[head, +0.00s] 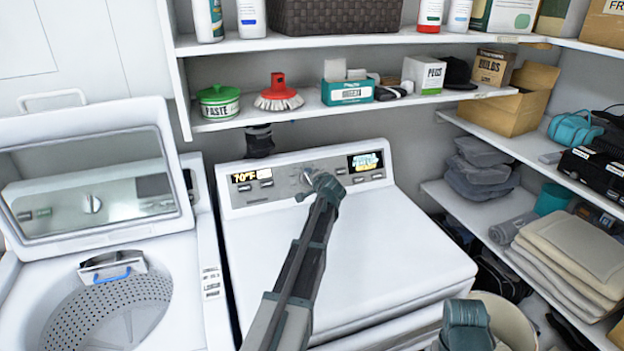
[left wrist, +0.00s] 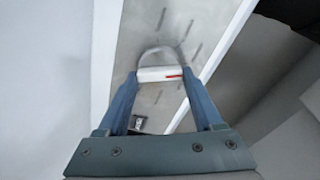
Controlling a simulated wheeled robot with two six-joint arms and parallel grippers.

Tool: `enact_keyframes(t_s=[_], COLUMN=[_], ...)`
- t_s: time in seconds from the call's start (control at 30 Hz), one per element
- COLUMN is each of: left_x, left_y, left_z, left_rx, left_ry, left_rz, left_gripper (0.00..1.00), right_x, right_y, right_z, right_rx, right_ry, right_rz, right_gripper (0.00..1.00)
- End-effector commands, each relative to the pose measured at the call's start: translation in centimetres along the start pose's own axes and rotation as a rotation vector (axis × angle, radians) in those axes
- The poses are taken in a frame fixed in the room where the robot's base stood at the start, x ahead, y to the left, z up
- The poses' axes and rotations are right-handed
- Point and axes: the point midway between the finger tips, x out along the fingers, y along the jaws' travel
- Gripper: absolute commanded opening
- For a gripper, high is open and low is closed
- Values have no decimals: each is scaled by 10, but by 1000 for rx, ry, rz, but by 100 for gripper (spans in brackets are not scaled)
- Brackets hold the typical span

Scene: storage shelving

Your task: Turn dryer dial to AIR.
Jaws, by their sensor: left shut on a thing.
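The dryer dial (head: 306,174) sits in the middle of the grey control panel on the white dryer (head: 400,240). My left gripper (head: 318,181) is at the dial and hides part of it in the head view. In the left wrist view the dial (left wrist: 158,73) shows a white grip bar with a red mark near its right end. The fingers of my left gripper (left wrist: 157,82) are shut on the two ends of this bar. Marks around the dial are too blurred to read. My right gripper (head: 466,325) is low at the right, apart from the dryer panel, its jaws unclear.
A washer (head: 205,240) with its lid raised stands left of the dryer. A shelf (head: 310,112) with a paste tub, brush and boxes is above the panel. Shelves with folded towels (head: 570,250) line the right side. The dryer top is clear apart from my left arm above it.

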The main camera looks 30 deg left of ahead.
Motion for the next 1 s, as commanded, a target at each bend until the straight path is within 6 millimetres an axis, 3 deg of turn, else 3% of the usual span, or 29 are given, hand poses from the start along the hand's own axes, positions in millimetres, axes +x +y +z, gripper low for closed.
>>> enact_keyframes(t_s=[0.6,1.0], left_x=[-1,-1], left_y=[2,3], left_z=[1,1], left_rx=[554,762], left_ry=[-1,-2], left_rz=[43,60], left_gripper=[12,12], right_x=[-7,-9], right_y=[1,1], right_z=[0,0], right_rx=[0,0], right_ry=[0,0], right_rz=[0,0], right_gripper=[50,50])
